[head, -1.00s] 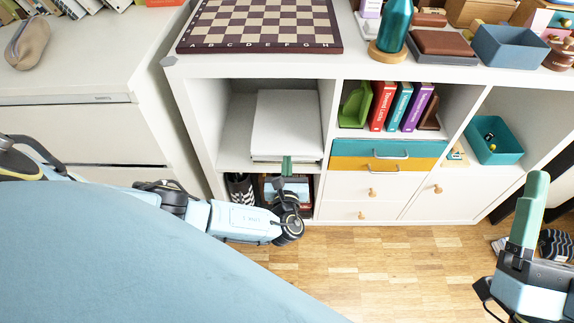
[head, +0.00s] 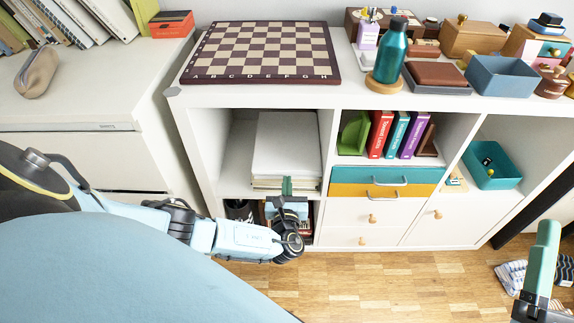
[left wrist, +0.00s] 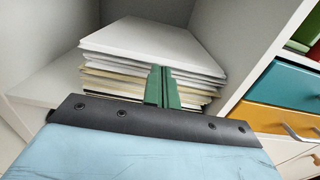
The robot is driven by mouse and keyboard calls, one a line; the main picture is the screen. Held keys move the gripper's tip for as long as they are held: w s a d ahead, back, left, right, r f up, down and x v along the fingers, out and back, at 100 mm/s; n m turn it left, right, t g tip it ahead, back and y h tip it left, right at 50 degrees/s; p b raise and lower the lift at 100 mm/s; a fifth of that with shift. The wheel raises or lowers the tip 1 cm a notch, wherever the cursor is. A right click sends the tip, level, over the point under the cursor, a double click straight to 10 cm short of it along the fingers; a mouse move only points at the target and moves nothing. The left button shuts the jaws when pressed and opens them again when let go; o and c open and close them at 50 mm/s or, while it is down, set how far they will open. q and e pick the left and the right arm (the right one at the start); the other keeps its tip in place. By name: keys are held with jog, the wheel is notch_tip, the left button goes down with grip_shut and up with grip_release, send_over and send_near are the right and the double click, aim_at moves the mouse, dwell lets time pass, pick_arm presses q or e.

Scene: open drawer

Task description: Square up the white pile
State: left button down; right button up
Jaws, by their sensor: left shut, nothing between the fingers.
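The white pile (head: 287,143) is a stack of white and cream sheets or thin books in the upper left cubby of the shelf. In the left wrist view the pile (left wrist: 150,42) shows uneven front edges, with some layers sticking out further than others. My left gripper (head: 287,184) is at the front of the pile with its green fingers together and nothing between them. In the left wrist view the fingers (left wrist: 162,88) stand before the pile's front edge; whether they touch it I cannot tell. My right gripper (head: 545,250) is at the far right, away from the shelf; its opening is unclear.
The cubby's side walls flank the pile, with a narrow gap at the right. A teal and orange drawer (head: 387,181) is to the right. A chessboard (head: 262,52) and a teal bottle (head: 392,50) stand on top. Striped cloth (head: 513,278) lies on the floor.

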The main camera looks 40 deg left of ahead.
pick_arm(q)
jog(key=p+v, duration=0.4)
jog(key=v, duration=0.9)
jog(key=shift+s, duration=0.2)
pick_arm(e)
notch_tip(320, 180, down, 15)
jog(key=s+d+g+h, duration=0.1)
jog(key=d+g+h, duration=0.2)
jog(key=g, duration=0.8)
jog(key=shift+h, duration=0.4)
pick_arm(q)
jog(key=shift+d, duration=0.15)
